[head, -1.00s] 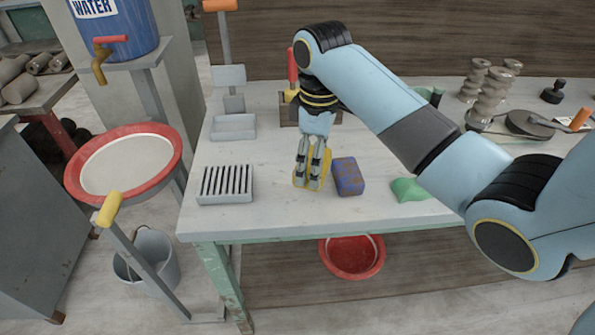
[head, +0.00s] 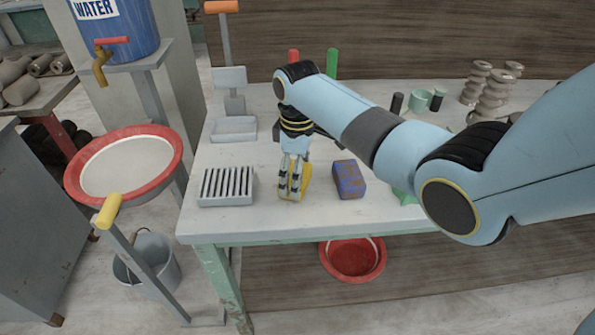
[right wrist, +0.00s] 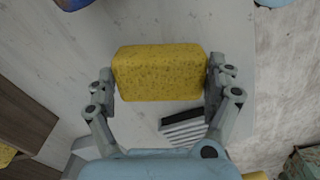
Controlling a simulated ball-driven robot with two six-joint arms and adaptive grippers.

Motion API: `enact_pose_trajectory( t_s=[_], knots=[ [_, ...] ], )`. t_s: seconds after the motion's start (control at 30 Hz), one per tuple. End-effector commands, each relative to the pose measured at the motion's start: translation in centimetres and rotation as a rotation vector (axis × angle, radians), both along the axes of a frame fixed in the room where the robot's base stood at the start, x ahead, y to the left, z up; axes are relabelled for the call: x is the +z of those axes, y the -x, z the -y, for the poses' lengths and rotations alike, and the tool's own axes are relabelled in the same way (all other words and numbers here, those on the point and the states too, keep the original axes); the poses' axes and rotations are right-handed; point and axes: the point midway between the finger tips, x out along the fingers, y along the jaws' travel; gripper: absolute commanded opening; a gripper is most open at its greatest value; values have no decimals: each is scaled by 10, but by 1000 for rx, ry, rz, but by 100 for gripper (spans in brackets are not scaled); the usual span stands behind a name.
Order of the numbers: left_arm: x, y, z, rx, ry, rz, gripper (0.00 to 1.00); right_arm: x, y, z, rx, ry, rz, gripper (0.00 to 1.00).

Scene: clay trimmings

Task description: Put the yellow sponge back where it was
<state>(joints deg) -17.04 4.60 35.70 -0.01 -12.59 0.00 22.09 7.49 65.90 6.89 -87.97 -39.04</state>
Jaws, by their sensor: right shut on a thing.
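The yellow sponge (right wrist: 160,73) is between the fingers of my right gripper in the right wrist view, with a finger against each end. In the head view the sponge (head: 303,183) shows behind the fingers of my right gripper (head: 291,192), low over the table between the slatted grey rack and the blue-brown block. The gripper is shut on it. I cannot tell whether the sponge touches the table. My left gripper is not in view.
The slatted rack (head: 226,188) lies left of the sponge and a blue-brown block (head: 349,179) right of it. A green piece (head: 405,197) is partly hidden by my arm. A grey tray (head: 233,129) sits further back. The table's front edge (head: 300,232) is near.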

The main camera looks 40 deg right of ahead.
Motion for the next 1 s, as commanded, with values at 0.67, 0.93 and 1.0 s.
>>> enact_pose_trajectory(
  t_s=[0.67, 0.93, 1.0],
  knots=[
    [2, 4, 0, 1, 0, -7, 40, 34, -1, 0, 1, 0, 5, 100],
    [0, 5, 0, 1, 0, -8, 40, 93, -1, 0, 0, 0, 3, 100],
    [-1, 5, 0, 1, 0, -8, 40, 104, 0, 0, 0, 1, 2, 100]
  ],
)
